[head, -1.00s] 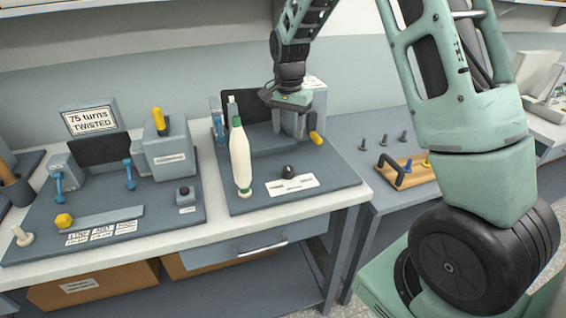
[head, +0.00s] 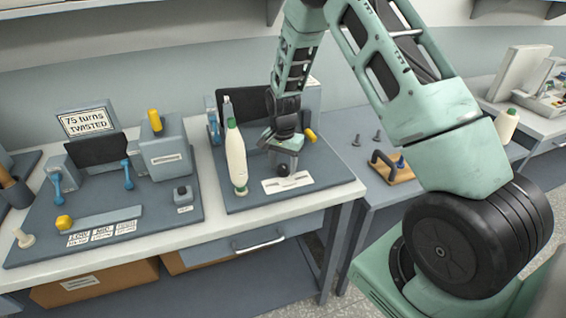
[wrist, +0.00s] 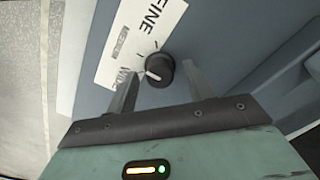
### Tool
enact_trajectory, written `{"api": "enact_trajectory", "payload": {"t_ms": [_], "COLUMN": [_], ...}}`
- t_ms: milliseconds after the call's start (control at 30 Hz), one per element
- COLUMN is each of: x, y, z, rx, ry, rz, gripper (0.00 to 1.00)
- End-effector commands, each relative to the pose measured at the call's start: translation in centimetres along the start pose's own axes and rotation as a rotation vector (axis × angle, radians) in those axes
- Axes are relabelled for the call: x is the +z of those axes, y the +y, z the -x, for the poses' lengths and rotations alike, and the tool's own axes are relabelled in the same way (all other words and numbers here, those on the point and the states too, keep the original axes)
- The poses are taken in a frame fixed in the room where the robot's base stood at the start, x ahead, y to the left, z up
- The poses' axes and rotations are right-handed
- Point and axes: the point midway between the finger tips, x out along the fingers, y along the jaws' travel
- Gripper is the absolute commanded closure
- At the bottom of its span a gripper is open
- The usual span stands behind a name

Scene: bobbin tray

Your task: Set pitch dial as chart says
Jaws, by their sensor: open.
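The pitch dial (head: 283,170) is a small black knob on the right-hand station, beside a white label plate (head: 291,184). In the wrist view the dial (wrist: 159,70) shows a white pointer mark that seems to face the word WIDE; FINE and a smaller middle word are also printed on the plate (wrist: 118,52). My gripper (head: 284,162) is just above the dial, pointing down. In the wrist view my gripper's (wrist: 160,86) fingers are apart, one on each side of the dial, with gaps visible. No chart is clearly identifiable; a sign (head: 86,122) reads "75 turns TWISTED".
A white bobbin (head: 236,157) with green ends stands upright just left of my gripper. A yellow handle (head: 310,135) is behind to the right. The left station (head: 60,205) has blue levers, a yellow knob and label cards. A wooden block with a dark handle (head: 386,165) is at right.

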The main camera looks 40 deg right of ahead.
Motion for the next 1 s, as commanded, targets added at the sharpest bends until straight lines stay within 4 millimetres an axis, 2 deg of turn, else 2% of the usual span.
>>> {"api": "enact_trajectory", "payload": {"t_ms": [100, 200, 267, 667, 1000], "x": [0.0, 0.0, 0.01, -0.01, -0.04], "y": [0.0, 0.0, 0.0, 0.01, -0.01], "z": [0.01, 0.01, 0.02, -0.04, -0.09], "rx": [0.0, 0.0, 0.0, 0.0, -0.001], "ry": [0.0, 0.0, 0.0, 0.0, 0.0], "rz": [0.0, 0.0, 0.0, 0.056, 0.3], "gripper": [0.51, 0.79, 0.93, 0.93, 0.93]}}
